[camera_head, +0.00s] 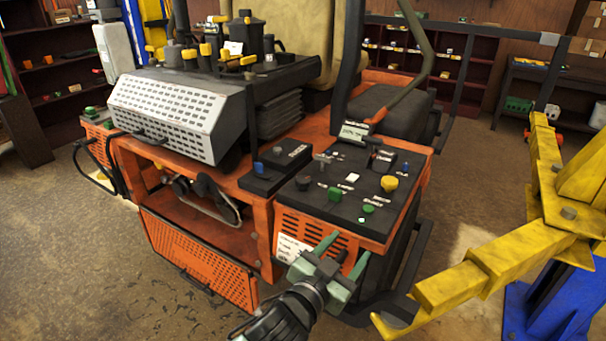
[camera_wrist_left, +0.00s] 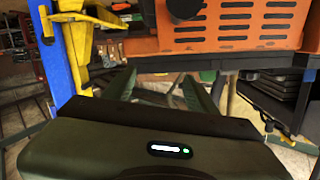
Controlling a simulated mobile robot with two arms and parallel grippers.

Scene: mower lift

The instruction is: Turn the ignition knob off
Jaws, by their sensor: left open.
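The mower's black control panel (camera_head: 335,225) sits on its orange body. It carries a yellow knob (camera_head: 389,183), a green knob (camera_head: 335,194), a smaller green knob (camera_head: 368,208) and a dark knob (camera_head: 302,182). I cannot tell which of them is the ignition knob. My left gripper (camera_head: 343,252) is open and empty, in front of the panel's near edge and apart from the knobs. In the left wrist view its two green fingers (camera_wrist_left: 163,88) are spread, with the mower's slotted orange side (camera_wrist_left: 235,30) beyond them. My right gripper is not in view.
A yellow lift arm (camera_head: 470,275) and its blue post (camera_head: 550,300) stand close at the right. The space above the panel is mostly clear. Open floor (camera_head: 90,260) lies at the left.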

